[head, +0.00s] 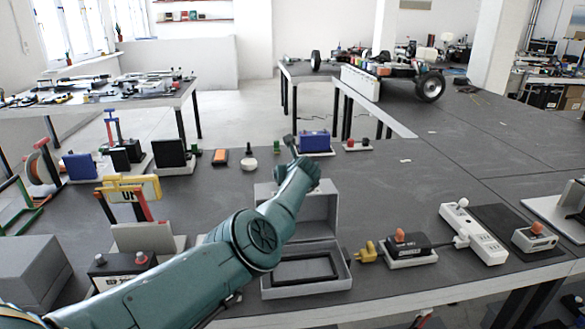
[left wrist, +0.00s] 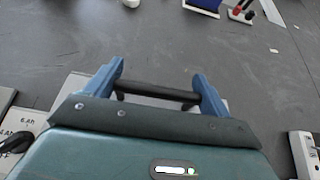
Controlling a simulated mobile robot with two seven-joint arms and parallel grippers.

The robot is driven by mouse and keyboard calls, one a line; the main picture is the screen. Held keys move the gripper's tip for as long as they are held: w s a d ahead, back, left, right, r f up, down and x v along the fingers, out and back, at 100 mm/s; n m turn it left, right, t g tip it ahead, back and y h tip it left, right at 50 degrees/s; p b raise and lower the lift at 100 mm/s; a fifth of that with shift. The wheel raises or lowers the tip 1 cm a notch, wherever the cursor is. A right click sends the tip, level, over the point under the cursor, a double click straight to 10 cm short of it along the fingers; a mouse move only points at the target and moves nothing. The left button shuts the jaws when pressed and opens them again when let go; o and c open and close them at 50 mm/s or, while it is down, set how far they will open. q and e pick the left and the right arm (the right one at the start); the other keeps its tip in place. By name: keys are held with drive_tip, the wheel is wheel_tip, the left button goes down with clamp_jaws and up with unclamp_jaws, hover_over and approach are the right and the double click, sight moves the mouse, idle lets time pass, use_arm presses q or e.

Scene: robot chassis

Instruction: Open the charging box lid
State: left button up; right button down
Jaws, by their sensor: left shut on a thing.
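The grey charging box (head: 343,283) stands near the table's front edge in the head view, with a dark-rimmed recess showing inside. Its grey lid (head: 322,215) stands raised at the back of the box, partly hidden by my left arm. My left gripper (head: 291,145) is at the lid's upper edge. In the left wrist view, the blue fingers of my left gripper (left wrist: 158,92) are at the two ends of a dark bar (left wrist: 150,90), which looks like the lid's handle. Pale grey lid surface shows beside the fingers. My right gripper is not in view.
A blue box (head: 314,142) stands beyond the lid. A black device with a yellow plug (head: 367,252) and a white power strip (head: 474,234) lie to the right. A red-and-yellow stand (head: 130,195) and a grey block (head: 35,270) are left. Bare table lies right of the lid.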

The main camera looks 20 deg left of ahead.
use_arm(q)
drive_tip(key=shift+d+f, duration=0.1)
drive_tip(key=shift+f, duration=0.4)
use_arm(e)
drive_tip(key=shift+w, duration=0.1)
use_arm(q)
drive_tip(key=o, duration=1)
drive_tip(key=shift+s, duration=0.1)
drive_tip(key=o, duration=0.3)
drive_tip(key=shift+r, duration=0.2)
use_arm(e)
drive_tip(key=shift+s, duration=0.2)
use_arm(q)
drive_tip(key=shift+r, duration=0.15)
